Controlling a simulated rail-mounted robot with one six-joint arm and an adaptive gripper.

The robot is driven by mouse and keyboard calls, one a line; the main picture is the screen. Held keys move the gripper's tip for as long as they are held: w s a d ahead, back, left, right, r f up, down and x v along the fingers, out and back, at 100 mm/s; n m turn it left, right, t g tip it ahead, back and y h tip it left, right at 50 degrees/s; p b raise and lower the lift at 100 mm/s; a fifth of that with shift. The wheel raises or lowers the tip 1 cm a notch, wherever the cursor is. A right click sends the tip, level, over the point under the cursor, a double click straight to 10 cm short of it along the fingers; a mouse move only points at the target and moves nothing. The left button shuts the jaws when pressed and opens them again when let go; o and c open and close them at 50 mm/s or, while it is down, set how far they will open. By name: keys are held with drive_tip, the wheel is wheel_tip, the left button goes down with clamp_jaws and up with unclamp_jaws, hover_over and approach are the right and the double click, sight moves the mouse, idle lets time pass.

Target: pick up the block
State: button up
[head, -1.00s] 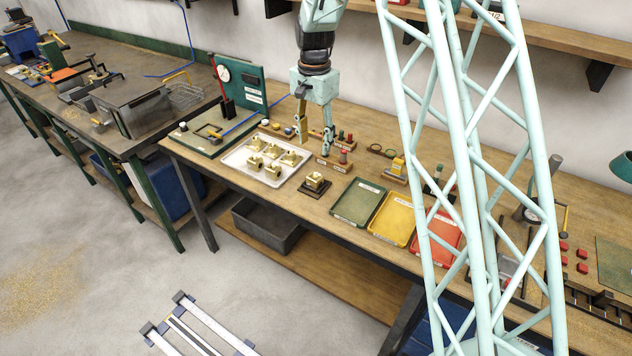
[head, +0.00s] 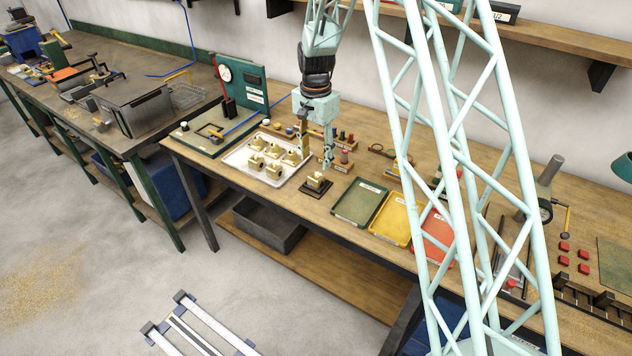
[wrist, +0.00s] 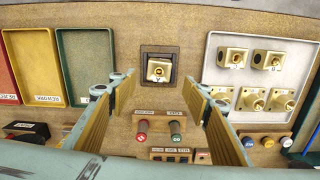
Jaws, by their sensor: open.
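A brass block (head: 314,181) sits on a small dark square stand (head: 316,189) on the wooden bench. In the wrist view the block (wrist: 158,70) is at the upper centre on its dark stand, ahead of the fingers and between their lines. My gripper (head: 315,162) is open and empty, above and just behind the block in the head view. Its two fingers (wrist: 163,92) stand wide apart in the wrist view. Several more brass blocks (head: 273,171) lie in a white tray (head: 236,158) left of the stand.
Green (head: 358,202), yellow (head: 395,220) and red (head: 433,238) trays lie right of the stand. Small wooden holders with red and green knobs (wrist: 142,137) stand behind the block. A green gauge panel (head: 240,82) rises at the back left.

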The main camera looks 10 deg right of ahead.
sight(316, 172)
drive_tip(key=shift+f, duration=1)
drive_tip(key=shift+s+f, duration=0.15)
drive_tip(key=shift+f, duration=2.45)
drive_tip(key=c, duration=1.3)
